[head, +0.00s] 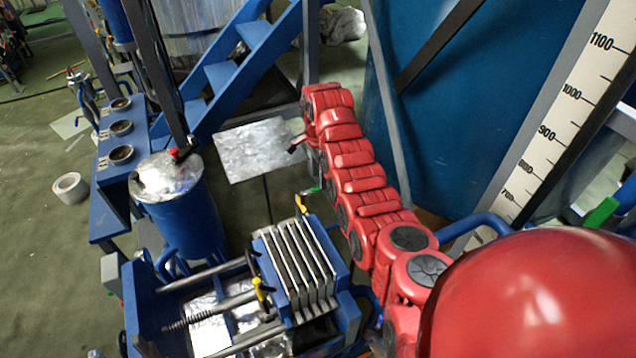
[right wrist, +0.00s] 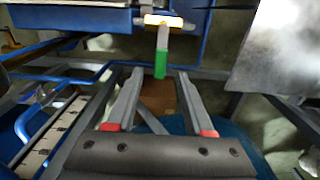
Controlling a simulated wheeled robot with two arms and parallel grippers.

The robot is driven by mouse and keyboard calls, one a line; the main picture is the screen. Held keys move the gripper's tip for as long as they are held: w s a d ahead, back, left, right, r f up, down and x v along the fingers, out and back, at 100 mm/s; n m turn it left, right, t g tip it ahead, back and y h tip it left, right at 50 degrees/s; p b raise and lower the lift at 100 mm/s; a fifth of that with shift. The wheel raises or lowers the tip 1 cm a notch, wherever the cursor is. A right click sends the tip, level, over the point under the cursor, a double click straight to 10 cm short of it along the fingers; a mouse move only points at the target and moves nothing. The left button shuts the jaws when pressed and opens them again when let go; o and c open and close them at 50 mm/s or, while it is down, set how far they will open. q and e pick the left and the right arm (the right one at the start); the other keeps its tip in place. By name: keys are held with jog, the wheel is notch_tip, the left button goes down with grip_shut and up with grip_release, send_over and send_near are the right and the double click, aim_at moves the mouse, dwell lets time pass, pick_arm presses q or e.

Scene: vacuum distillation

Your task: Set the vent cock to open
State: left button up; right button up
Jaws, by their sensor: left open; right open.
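The vent cock appears to be the small part with a green-ended lever (right wrist: 160,65), a pale stem and a yellow bar (right wrist: 163,20) across its far end, in the right wrist view. The green end also shows small in the head view, at the far edge of the plate unit (head: 311,190). My right gripper (right wrist: 160,77) is open, with a fingertip either side of the green end and clear gaps. I cannot tell whether the green end lies between the tips or just beyond them. In the head view my red right arm partly hides this gripper. I cannot make out my left gripper.
A blue unit with several grey plates (head: 295,265) stands close to my right arm. A blue drum (head: 195,225) is to its left, and a big blue tank (head: 500,110) and white scale (head: 570,100) are to the right. A metal sheet (head: 250,150) lies on the floor behind.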

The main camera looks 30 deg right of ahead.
aim_at(313, 190)
jog(key=shift+f+p, duration=0.3)
jog(key=shift+f, duration=1.4)
grip_shut()
jog(key=shift+a, duration=0.1)
